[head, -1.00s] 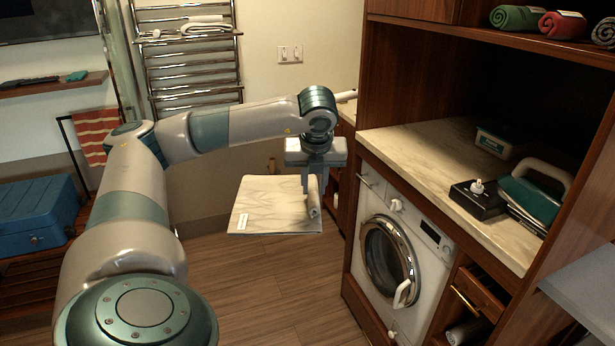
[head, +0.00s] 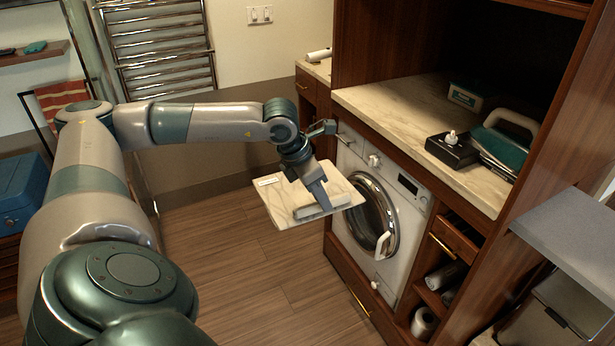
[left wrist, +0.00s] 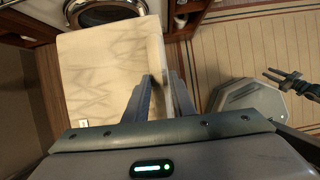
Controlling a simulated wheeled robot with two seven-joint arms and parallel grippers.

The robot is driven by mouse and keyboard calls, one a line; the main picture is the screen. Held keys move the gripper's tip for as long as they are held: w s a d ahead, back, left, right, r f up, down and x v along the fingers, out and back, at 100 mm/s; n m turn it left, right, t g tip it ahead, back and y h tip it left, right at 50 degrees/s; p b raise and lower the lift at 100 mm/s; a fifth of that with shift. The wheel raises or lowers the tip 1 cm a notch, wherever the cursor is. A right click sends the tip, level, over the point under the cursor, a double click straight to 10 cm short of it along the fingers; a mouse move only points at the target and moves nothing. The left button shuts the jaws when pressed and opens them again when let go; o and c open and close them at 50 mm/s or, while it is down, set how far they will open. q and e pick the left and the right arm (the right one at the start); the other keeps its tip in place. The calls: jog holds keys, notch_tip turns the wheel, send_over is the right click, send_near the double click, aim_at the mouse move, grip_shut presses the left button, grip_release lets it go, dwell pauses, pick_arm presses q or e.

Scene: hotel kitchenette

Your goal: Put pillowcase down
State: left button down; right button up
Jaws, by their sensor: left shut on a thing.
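The pillowcase (head: 279,198) is a folded, cream, faintly patterned flat piece with a small white label. It hangs in the air in front of the washing machine (head: 378,222), tilted. My left gripper (head: 319,205) is shut on one edge of it. In the left wrist view the pillowcase (left wrist: 105,75) lies beside and between the fingers of the left gripper (left wrist: 165,85), with the washer door beyond it. The part of the pillowcase between the fingers is partly hidden. My right gripper does not show clearly in the head view.
A marble counter (head: 385,100) runs above the washer, with a black box (head: 452,150), a teal iron (head: 500,148) and a small teal container (head: 466,97) on it. Its front left part is bare. A blue toolbox (head: 22,195) stands at left. The wooden floor (head: 235,270) is clear.

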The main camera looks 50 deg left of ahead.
pick_arm(q)
jog(key=s+d+f+m+g, duration=0.3)
jog(key=d+f+m, duration=0.2)
jog(key=d+m, duration=0.3)
jog(key=s+d+f+m+g+y, duration=0.1)
jog(key=s+d+f+m+g, duration=0.2)
jog(key=d+m, duration=0.6)
jog(key=s+d+f+m+g, duration=0.3)
jog(key=d+f+m, duration=0.4)
jog(key=m, duration=0.8)
jog(key=shift+s+d, duration=0.2)
jog(key=shift+d, duration=0.6)
jog(key=shift+d, duration=0.1)
